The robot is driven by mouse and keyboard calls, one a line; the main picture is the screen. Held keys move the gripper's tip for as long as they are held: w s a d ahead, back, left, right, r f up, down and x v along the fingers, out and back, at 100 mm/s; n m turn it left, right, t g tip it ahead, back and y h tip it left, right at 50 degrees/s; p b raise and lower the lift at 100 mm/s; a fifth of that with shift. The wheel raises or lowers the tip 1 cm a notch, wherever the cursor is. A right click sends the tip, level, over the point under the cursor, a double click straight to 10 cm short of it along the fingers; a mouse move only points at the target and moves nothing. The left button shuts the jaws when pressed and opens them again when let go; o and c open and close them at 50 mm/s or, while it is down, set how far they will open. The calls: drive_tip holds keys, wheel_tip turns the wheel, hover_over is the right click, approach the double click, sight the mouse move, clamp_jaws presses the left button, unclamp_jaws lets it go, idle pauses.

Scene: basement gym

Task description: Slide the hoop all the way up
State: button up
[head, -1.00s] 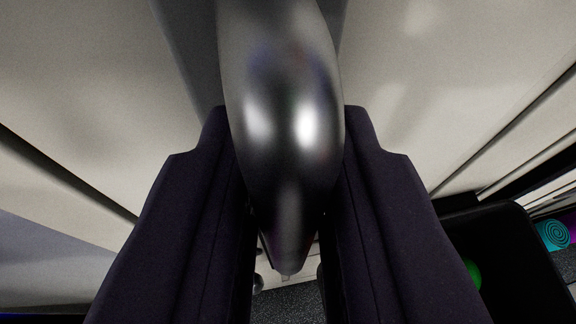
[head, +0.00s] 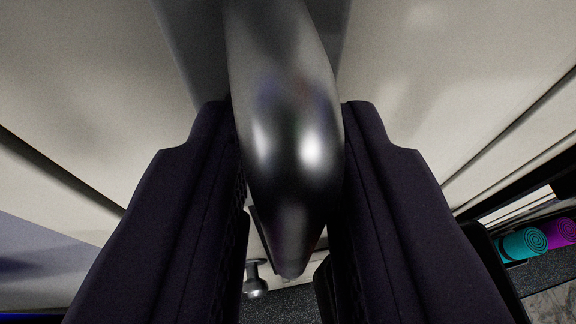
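A smooth, shiny metal piece (head: 290,120) runs down the middle of the head view, from the top edge to a rounded tip between my gripper's fingers. It may be part of the hoop, but the whole hoop does not show, so I cannot be sure. My gripper (head: 284,288) has its two dark fingers on either side of this piece. They are parted, with a thin gap beside the left finger. The right finger lies close along the metal, and whether it touches is unclear.
Pale panels (head: 90,90) fill both sides. A small metal knob (head: 255,282) shows low between the fingers. At the lower right are a teal rolled mat (head: 522,243), a purple rolled mat (head: 561,232) and a black edge (head: 484,245). Dark speckled floor lies below.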

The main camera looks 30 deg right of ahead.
drive_tip(key=shift+s, duration=0.1)
drive_tip(key=v, duration=0.8)
idle(0.3)
